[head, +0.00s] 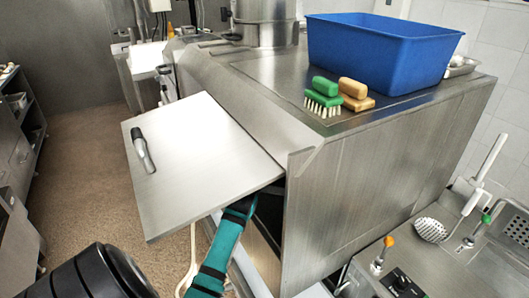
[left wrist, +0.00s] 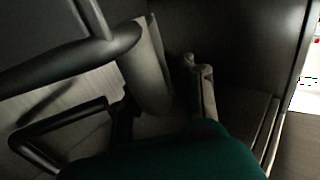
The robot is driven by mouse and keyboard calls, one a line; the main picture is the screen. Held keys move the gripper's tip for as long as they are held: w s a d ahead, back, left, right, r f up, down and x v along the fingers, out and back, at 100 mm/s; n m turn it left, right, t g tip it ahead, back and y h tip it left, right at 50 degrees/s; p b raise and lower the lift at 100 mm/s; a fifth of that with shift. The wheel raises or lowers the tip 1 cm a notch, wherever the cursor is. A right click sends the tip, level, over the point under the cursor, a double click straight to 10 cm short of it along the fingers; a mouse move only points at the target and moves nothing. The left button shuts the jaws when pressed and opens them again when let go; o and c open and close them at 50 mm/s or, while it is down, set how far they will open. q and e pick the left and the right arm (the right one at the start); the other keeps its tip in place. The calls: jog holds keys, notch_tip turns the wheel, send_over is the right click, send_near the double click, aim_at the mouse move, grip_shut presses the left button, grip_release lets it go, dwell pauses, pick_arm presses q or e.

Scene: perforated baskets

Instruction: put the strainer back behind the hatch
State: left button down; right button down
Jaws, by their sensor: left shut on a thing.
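The hatch (head: 205,165) is a flat steel panel with a dark handle (head: 143,150), standing raised and open on the left side of the steel machine (head: 375,180). My left arm reaches under it into the dark opening, and the panel hides most of the gripper in the head view. In the left wrist view my left gripper (left wrist: 165,95) is shut on a grey curved metal piece (left wrist: 150,65), apparently the strainer. Its perforations cannot be made out. My right gripper is not in view.
A dark bent pipe (left wrist: 75,60) crosses the interior close to the gripper. A blue tub (head: 380,50) and two brushes (head: 340,92) sit on the machine top. A sink area with a slotted ladle (head: 430,230) lies at right. The floor at left is clear.

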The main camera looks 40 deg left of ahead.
pick_arm(q)
jog(key=shift+f, duration=0.1)
jog(key=shift+a+f, duration=0.1)
jog(key=c, duration=1.5)
grip_release()
jog(key=shift+o, duration=1.7)
jog(key=shift+s+d, duration=0.2)
jog(key=shift+s, duration=0.15)
jog(key=b+v, duration=0.2)
jog(key=v, duration=0.8)
jog(key=shift+s+d+b, duration=0.1)
jog(key=shift+s+b, duration=0.2)
jog(key=shift+s, duration=0.05)
jog(key=shift+s+d, duration=0.15)
jog(key=shift+s, duration=0.15)
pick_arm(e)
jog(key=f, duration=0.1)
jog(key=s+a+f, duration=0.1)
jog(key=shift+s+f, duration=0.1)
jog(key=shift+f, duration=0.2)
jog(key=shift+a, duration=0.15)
